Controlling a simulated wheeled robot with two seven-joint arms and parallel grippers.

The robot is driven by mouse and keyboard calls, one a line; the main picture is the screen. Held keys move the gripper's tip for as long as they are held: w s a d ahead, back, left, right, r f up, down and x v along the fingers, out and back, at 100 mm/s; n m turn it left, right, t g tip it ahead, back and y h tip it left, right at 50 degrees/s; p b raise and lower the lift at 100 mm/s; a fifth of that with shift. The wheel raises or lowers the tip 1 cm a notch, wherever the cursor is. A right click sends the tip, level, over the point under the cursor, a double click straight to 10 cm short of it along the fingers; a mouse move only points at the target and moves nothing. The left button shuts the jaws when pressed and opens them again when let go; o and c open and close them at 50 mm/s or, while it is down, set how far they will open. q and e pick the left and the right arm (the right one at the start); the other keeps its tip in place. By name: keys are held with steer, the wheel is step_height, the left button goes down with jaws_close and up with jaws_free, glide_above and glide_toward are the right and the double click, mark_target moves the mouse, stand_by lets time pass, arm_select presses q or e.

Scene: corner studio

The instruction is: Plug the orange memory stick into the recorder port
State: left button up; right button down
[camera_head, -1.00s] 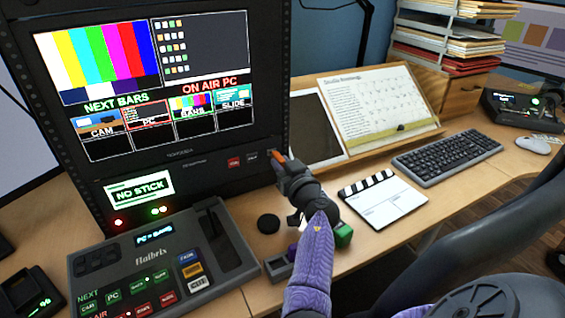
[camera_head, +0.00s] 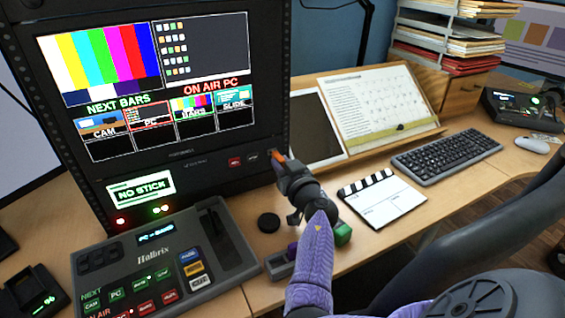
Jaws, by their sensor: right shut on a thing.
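My right gripper (camera_head: 284,166) is shut on the orange memory stick (camera_head: 279,157) and holds it in front of the right edge of the recorder rack (camera_head: 190,181). The stick's orange end points at the rack's front panel, close to its right side. The port itself is hidden or too small to tell, and I cannot tell whether the stick touches the panel. The small status display (camera_head: 141,188) on the rack reads "NO STICK". My left gripper is not in view.
A switcher console (camera_head: 150,255) stands in front of the rack. A round black puck (camera_head: 268,222), a small tray (camera_head: 279,267) and a green block (camera_head: 342,234) lie near my right arm. A clapperboard (camera_head: 382,200) and keyboard (camera_head: 446,158) lie to the right.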

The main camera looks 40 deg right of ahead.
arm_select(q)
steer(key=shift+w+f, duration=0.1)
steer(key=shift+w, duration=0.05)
arm_select(e)
steer(key=shift+w, duration=0.25)
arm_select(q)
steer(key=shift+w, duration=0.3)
arm_select(e)
steer(key=shift+w+d, duration=0.15)
steer(key=shift+w, duration=0.15)
steer(key=c, duration=0.5)
jaws_free()
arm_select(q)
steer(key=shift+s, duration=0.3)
arm_select(e)
steer(key=shift+r, duration=0.1)
